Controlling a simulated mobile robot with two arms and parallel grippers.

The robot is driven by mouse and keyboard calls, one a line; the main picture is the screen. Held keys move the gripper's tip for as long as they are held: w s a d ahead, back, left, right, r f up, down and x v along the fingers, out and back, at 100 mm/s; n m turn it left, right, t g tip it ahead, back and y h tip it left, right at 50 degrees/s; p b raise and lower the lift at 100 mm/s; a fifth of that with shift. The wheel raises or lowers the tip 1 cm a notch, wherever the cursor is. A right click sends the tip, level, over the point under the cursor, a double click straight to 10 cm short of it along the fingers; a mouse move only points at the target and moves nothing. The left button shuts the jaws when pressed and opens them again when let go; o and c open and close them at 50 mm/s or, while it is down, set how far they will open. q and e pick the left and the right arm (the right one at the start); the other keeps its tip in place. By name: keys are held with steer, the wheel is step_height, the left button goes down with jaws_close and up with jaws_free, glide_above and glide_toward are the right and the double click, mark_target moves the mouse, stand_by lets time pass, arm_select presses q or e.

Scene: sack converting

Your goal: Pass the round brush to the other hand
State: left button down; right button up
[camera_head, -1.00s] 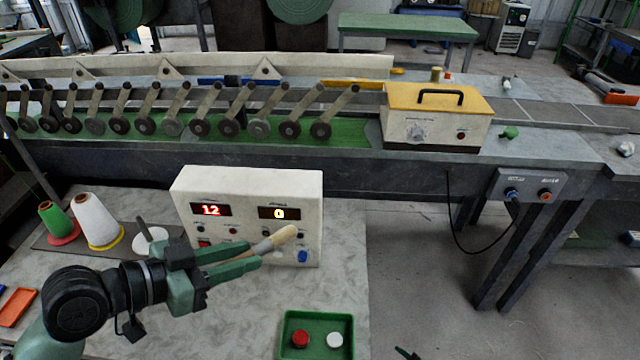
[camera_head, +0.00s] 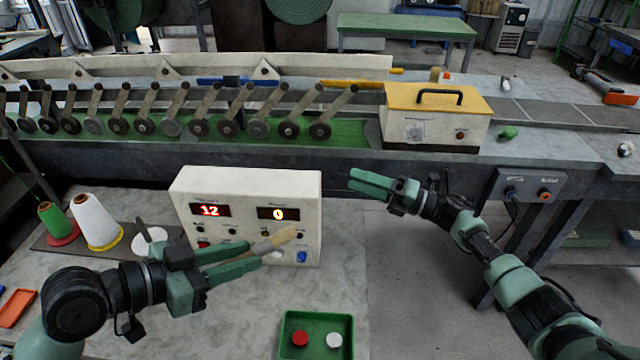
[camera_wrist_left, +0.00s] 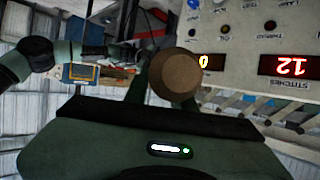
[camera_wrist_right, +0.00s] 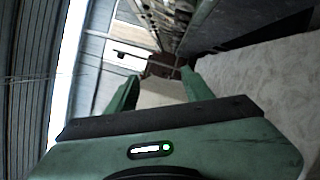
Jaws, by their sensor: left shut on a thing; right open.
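The round brush (camera_head: 274,241) has a pale tan shaft and is held in my left gripper (camera_head: 247,262), in front of the cream display box. Its round brown end (camera_wrist_left: 174,76) faces the camera between the fingers in the left wrist view. My left gripper is shut on it, above the table. My right gripper (camera_head: 369,183) is open and empty, up and to the right of the brush, apart from it. In the right wrist view its two fingers (camera_wrist_right: 158,88) stand apart with nothing between them.
The cream display box (camera_head: 248,190) stands just behind the brush. A green tray (camera_head: 316,318) with a red and a white disc lies at the table's front. Cones of thread (camera_head: 97,222) stand left. The conveyor bench (camera_head: 340,165) runs behind.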

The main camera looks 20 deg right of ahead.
steer(key=s+a+r+n+g+y, duration=0.3)
steer(key=a+r+n+g, duration=0.35)
steer(key=r+n, duration=0.3)
arm_select(q)
steer(key=shift+a, duration=0.1)
arm_select(e)
steer(key=n+g+h, duration=0.7)
steer(key=n+g, duration=0.4)
steer(key=n, duration=0.5)
glide_toward(270, 235)
steer(key=shift+t, duration=0.25)
steer(key=x, duration=0.9)
steer(key=shift+s+a, duration=0.3)
